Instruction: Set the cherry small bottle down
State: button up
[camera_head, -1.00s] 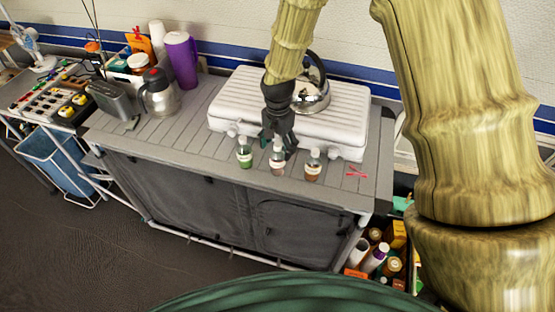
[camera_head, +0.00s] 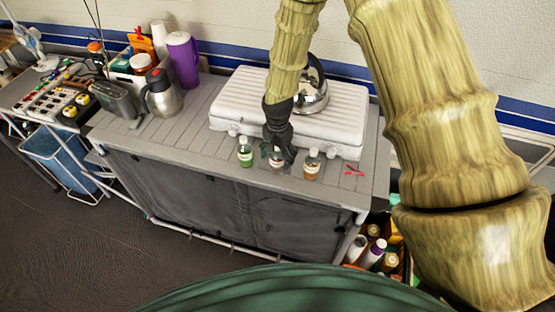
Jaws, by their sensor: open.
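Three small bottles stand upright in a row along the counter's front edge: a green one (camera_head: 245,155) at left, a pale, pinkish one (camera_head: 277,162) in the middle and a reddish-brown one (camera_head: 312,167) at right. The middle one, at my gripper, seems to be the cherry bottle; its label is too small to read. My black gripper (camera_head: 277,153) is open and low at the middle bottle, with its fingers at the bottle's upper part. The bottle appears to rest on the counter. Whether the fingers touch it, I cannot tell.
A white ribbed case-like appliance (camera_head: 240,100) with a steel kettle (camera_head: 313,95) on it stands right behind the bottles. A red item (camera_head: 354,170) lies to their right. The grey counter (camera_head: 195,120) is clear at left, before a steel jug (camera_head: 161,97) and purple tumbler (camera_head: 183,60).

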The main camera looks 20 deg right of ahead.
jog(key=c, duration=1.2)
jog(key=shift+r, duration=0.1)
